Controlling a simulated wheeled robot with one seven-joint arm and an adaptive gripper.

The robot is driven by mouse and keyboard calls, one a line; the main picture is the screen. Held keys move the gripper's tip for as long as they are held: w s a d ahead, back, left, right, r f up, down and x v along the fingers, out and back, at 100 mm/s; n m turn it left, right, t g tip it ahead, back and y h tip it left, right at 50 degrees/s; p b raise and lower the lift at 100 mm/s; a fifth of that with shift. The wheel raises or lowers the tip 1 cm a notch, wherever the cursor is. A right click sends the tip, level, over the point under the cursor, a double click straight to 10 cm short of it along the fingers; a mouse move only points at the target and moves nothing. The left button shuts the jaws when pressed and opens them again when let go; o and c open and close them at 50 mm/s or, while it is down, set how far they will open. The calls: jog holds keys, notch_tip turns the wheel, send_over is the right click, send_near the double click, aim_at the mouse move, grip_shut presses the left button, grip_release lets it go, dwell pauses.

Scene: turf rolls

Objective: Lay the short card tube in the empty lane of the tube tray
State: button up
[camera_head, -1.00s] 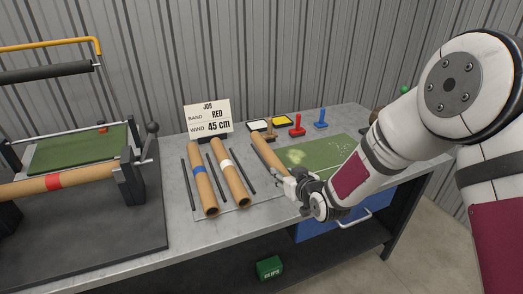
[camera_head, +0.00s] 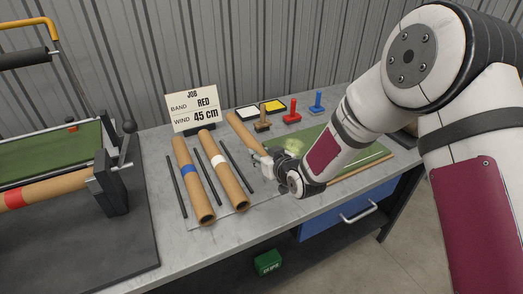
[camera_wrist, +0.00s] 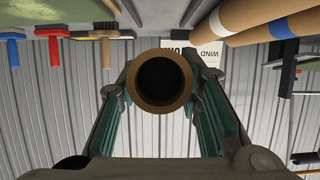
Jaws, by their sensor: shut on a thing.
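My gripper (camera_head: 264,160) is shut on the near part of a plain brown card tube (camera_head: 242,132). In the wrist view the tube (camera_wrist: 162,104) shows end-on between the fingers (camera_wrist: 162,80). In the head view the tube slants beside the third black rail of the tube tray (camera_head: 215,225), at its right side. A blue-banded tube (camera_head: 203,197) and a white-banded tube (camera_head: 228,179) lie in the two lanes to the left. The space right of the third rail holds no resting tube. My gripper partly hides it, and I cannot tell whether the held tube touches the tray.
A job card (camera_head: 193,108) stands behind the tray. Red (camera_head: 291,118), blue (camera_head: 317,104) and brown-handled (camera_head: 262,125) tools stand behind the green turf (camera_head: 350,155). A winding rig with a red-banded tube (camera_head: 50,187) is at left. A green box (camera_head: 267,262) sits below.

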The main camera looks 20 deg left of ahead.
aim_at(262, 181)
jog(key=shift+f+b, duration=1.65)
jog(key=shift+f, duration=2.35)
jog(key=shift+s, duration=0.1)
jog(key=o, duration=1.3)
jog(key=shift+f, duration=0.1)
jog(key=shift+s+d, duration=0.1)
jog(key=v, duration=1.1)
jog(key=shift+s+d+r, duration=0.15)
jog(key=shift+d+r, duration=0.15)
jog(key=shift+d, duration=0.05)
